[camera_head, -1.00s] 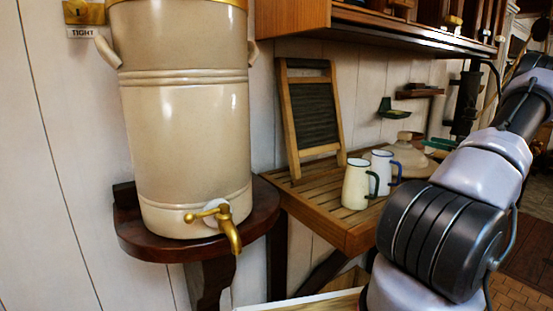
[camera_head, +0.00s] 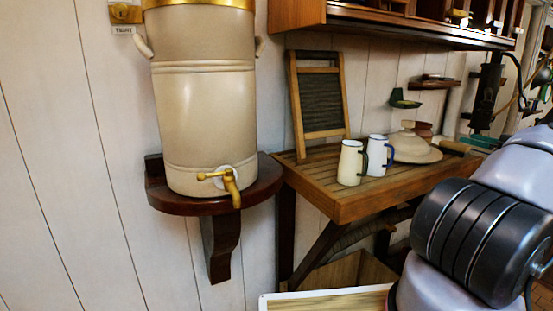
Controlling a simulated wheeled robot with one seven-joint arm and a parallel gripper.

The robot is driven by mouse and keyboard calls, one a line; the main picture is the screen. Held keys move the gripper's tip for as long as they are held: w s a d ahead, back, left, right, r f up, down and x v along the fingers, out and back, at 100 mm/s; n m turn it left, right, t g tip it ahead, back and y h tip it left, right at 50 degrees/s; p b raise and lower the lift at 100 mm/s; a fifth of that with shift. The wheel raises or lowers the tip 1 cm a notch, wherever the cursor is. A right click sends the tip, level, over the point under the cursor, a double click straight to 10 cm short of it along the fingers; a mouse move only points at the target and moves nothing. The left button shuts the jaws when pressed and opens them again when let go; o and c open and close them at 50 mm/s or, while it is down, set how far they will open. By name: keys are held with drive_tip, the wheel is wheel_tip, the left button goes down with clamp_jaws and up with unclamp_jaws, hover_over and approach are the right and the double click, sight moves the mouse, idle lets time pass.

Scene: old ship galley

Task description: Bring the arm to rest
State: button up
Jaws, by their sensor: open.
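My arm shows at the right edge, its dark ribbed joint and pale links in front of the slatted wooden shelf's right side. The arm runs out of the picture on the right. My gripper is not in view, so its jaws and anything near them cannot be seen.
A large beige urn (camera_head: 205,110) with a brass tap (camera_head: 226,184) stands on a dark bracket shelf (camera_head: 262,190). The slatted shelf (camera_head: 310,192) holds two enamel jugs (camera_head: 350,164) and a washboard (camera_head: 319,100). A wooden cabinet (camera_head: 400,28) hangs above. A pale-edged surface (camera_head: 325,299) lies low in front.

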drive_tip(key=w+a+r+g, duration=0.1)
drive_tip(key=a+r+g, duration=0.2)
drive_tip(key=a, duration=0.6)
drive_tip(key=w+a+r+g+y, duration=0.15)
drive_tip(key=a+r, duration=0.25)
drive_tip(key=a, duration=0.4)
drive_tip(key=a+r+g+h, duration=0.1)
drive_tip(key=a+r+g, duration=0.2)
drive_tip(key=a, duration=0.6)
drive_tip(key=s+a+r+m+g+h, duration=0.1)
drive_tip(key=s+a+r+m+g, duration=0.2)
drive_tip(key=a, duration=0.5)
drive_tip(key=s+a+r+g+h, duration=0.1)
drive_tip(key=s+a+r, duration=0.2)
drive_tip(key=s+a, duration=0.35)
drive_tip(key=s+a+m+t+h, duration=0.1)
drive_tip(key=s+a+m, duration=0.1)
drive_tip(key=s+a, duration=0.2)
drive_tip(key=s+a+r+m+h, duration=0.1)
drive_tip(key=s+a, duration=0.3)
drive_tip(key=s, duration=0.6)
drive_tip(key=s+a+m+t+h, duration=0.1)
drive_tip(key=s+a+m+h, duration=0.1)
drive_tip(key=s, duration=0.6)
drive_tip(key=a+m, duration=0.1)
drive_tip(key=a, duration=0.1)
drive_tip(key=shift+a+r+m+t+h, duration=0.15)
drive_tip(key=shift+a+m+t+h, duration=0.15)
drive_tip(key=shift+t+h, duration=0.05)
